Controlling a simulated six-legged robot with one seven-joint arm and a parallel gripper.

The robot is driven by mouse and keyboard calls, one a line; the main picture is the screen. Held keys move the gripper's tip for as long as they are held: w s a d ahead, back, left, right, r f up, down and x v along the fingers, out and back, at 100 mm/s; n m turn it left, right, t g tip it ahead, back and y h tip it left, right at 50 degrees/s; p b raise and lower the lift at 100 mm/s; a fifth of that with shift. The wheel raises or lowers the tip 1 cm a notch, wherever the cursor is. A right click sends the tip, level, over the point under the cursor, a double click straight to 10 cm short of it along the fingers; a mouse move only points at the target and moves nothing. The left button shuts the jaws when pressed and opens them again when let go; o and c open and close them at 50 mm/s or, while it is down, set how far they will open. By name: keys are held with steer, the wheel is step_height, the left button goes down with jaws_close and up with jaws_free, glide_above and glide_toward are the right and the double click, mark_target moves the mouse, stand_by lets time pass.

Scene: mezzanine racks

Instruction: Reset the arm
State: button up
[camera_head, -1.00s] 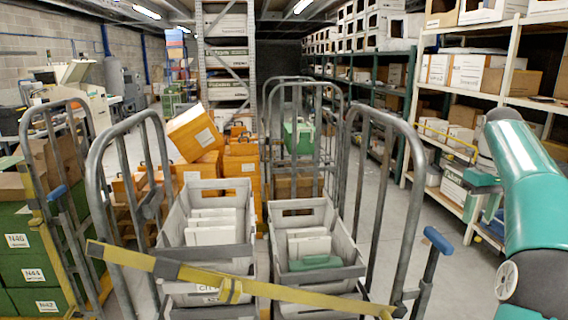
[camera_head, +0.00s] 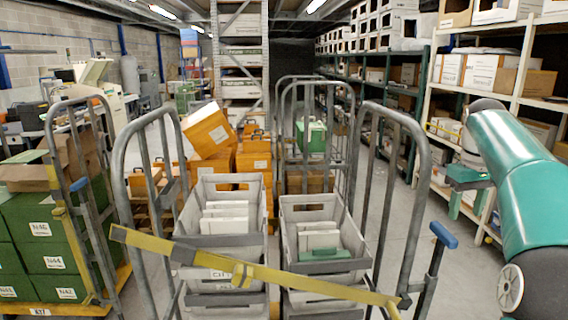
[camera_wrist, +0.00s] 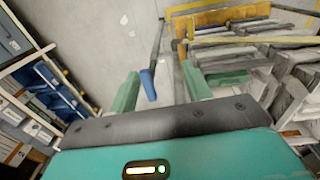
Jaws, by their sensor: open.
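My arm (camera_head: 524,185) shows at the right of the head view, green and grey, raised and bent beside the trolley. In the wrist view my gripper (camera_wrist: 160,92) is open, with its two green fingers apart. Bare floor and the trolley's blue-tipped handle (camera_wrist: 148,84) show between and beyond the fingers. Nothing is held between them.
A trolley with grey crates (camera_head: 222,243) and a yellow strap (camera_head: 190,250) stands directly ahead. Green boxes (camera_head: 45,257) are on a cart at left, orange boxes (camera_head: 208,130) behind. White shelving (camera_head: 521,65) stands at right. Floor (camera_head: 398,225) is clear between.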

steer(key=s+a+t+h, duration=0.1)
steer(key=s+a, duration=0.4)
steer(key=a, duration=0.5)
steer(key=s+a+t, duration=0.1)
steer(key=s+a, duration=0.3)
steer(key=a, duration=0.6)
steer(key=s+a+f+t, duration=0.1)
steer(key=s+a+f, duration=0.3)
steer(key=s+f, duration=0.2)
steer(key=s+a+f+t+y, duration=0.1)
steer(key=s+a+f+t, duration=0.1)
steer(key=s+a+f, duration=0.3)
steer(key=s+f, duration=0.2)
steer(key=s, duration=0.2)
steer(key=shift+s+a+m+y, duration=0.2)
steer(key=shift+s+m+y, duration=0.1)
steer(key=shift+s, duration=0.1)
